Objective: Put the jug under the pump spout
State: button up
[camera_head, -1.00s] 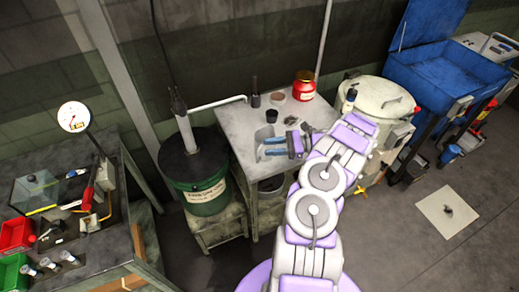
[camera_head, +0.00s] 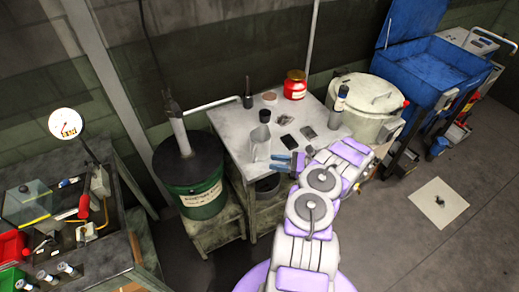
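The jug (camera_head: 260,146), a grey metallic vessel, stands on the left part of the grey worktable. The pump's pale spout (camera_head: 214,103) runs right from the pump on the green drum (camera_head: 193,192), and its end is over the table's back left corner. In the picture the jug is below and right of the spout end; I cannot tell if it is directly underneath. My gripper (camera_head: 282,163) is at the table's front edge, right of and nearer than the jug. Its blue fingers are apart, with nothing seen between them. My arm hides part of the table front.
A pale lidded vat (camera_head: 370,100) stands right of the table. Another workbench is at far left.

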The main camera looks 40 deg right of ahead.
aim_at(253, 159)
jog(key=b+x, duration=0.2)
jog(key=x, duration=0.7)
jog(key=shift+w+a+r, duration=0.1)
jog(key=shift+w+a, duration=0.05)
jog(key=shift+w, duration=0.2)
grip_shut()
